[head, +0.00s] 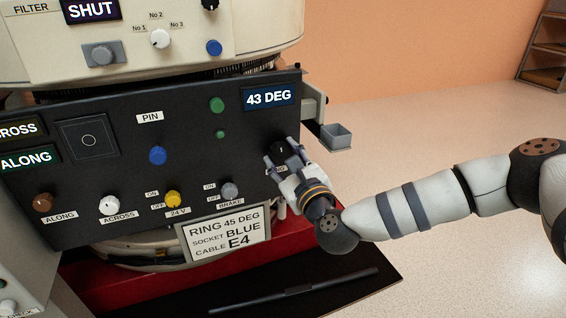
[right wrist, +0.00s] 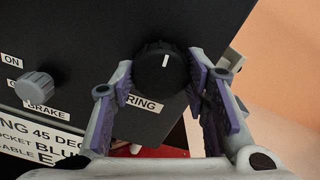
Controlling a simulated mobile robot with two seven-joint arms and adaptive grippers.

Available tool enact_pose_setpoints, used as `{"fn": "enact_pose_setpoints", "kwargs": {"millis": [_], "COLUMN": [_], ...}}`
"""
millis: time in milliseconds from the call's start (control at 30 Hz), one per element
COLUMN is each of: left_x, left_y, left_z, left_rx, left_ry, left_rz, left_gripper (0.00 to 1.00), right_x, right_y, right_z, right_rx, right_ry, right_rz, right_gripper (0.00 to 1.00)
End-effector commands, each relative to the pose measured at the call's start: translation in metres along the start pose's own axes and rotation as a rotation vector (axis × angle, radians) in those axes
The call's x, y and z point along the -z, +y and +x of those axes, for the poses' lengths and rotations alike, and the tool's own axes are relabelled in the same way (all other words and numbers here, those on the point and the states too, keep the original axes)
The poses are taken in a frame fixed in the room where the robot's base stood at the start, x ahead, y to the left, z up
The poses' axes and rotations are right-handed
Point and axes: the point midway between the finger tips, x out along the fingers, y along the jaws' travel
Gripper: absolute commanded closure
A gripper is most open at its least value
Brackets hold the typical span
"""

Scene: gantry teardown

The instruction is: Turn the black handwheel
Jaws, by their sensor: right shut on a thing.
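The black handwheel (head: 281,147) is a round knob with a white pointer line, on the right side of the dark panel, above a RING label. In the right wrist view the handwheel (right wrist: 160,68) sits between the two purple-padded fingers, its pointer almost straight up, leaning slightly right. My right gripper (head: 283,153) is shut on the handwheel, one finger on each side; it also shows in the right wrist view (right wrist: 161,72). The display (head: 269,97) above reads 43 DEG. The placard (head: 225,235) below reads RING 45 DEG, SOCKET BLUE, CABLE E4. My left gripper is not in view.
The dark panel (head: 110,190) also carries a grey BRAKE knob (head: 230,189), a yellow 24 V knob (head: 173,199), a blue PIN button (head: 158,156) and green lamps. A small grey tray (head: 336,136) juts out at the right. The floor to the right is clear.

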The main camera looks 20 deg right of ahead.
Motion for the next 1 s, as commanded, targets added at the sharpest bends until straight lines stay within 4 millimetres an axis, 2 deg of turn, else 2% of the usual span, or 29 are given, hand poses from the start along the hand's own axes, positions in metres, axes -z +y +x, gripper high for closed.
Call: {"fn": "enact_pose_setpoints", "kwargs": {"millis": [333, 867, 900, 967, 1000], "left_x": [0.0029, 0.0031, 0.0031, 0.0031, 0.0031], "left_y": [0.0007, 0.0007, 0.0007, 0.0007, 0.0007], "left_z": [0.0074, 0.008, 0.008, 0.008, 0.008], "left_rx": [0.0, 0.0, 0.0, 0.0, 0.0], "left_ry": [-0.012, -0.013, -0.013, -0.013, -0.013], "left_rz": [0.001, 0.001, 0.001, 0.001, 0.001], "left_gripper": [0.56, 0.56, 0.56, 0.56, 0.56], "right_x": [-0.0003, -0.0014, -0.0014, -0.0013, -0.0012], "right_y": [0.0022, 0.0014, 0.0014, 0.0012, 0.0011], "right_z": [-0.0004, -0.0003, -0.0002, -0.0002, -0.0002], "right_rx": [-0.005, -0.004, -0.004, -0.003, -0.003], "right_ry": [-0.001, -0.002, -0.002, -0.002, -0.002], "right_rz": [0.122, 0.141, 0.141, 0.141, 0.141], "right_gripper": [0.86, 0.86, 0.52, 0.38, 0.38]}}
